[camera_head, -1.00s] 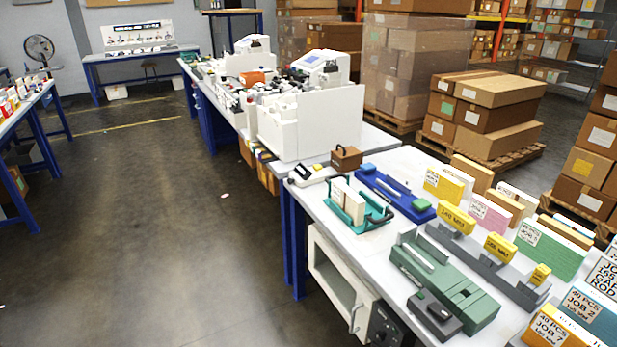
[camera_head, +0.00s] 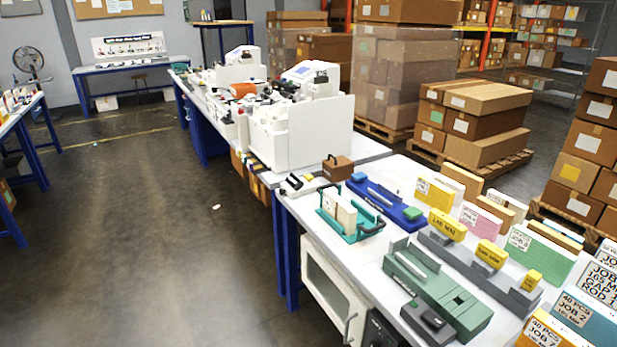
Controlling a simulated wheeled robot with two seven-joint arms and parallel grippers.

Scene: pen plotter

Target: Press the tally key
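No key marked as a tally key can be made out at this size. A green device (camera_head: 440,290) with a long slot lies on the near white table (camera_head: 385,251). A small dark grey box (camera_head: 428,322) with a raised dark top sits against its near left side. A blue device (camera_head: 384,202) with a green block (camera_head: 412,213) at its right end lies further back. A teal tray (camera_head: 351,231) with dark handles holds white blocks left of it. Neither of my grippers is in view.
A grey rack (camera_head: 465,258) with yellow labelled blocks (camera_head: 447,224) runs along the table. Labelled job cards (camera_head: 537,252) stand behind it. A brown box (camera_head: 338,168) sits at the table's back left. Open floor (camera_head: 150,240) lies to the left.

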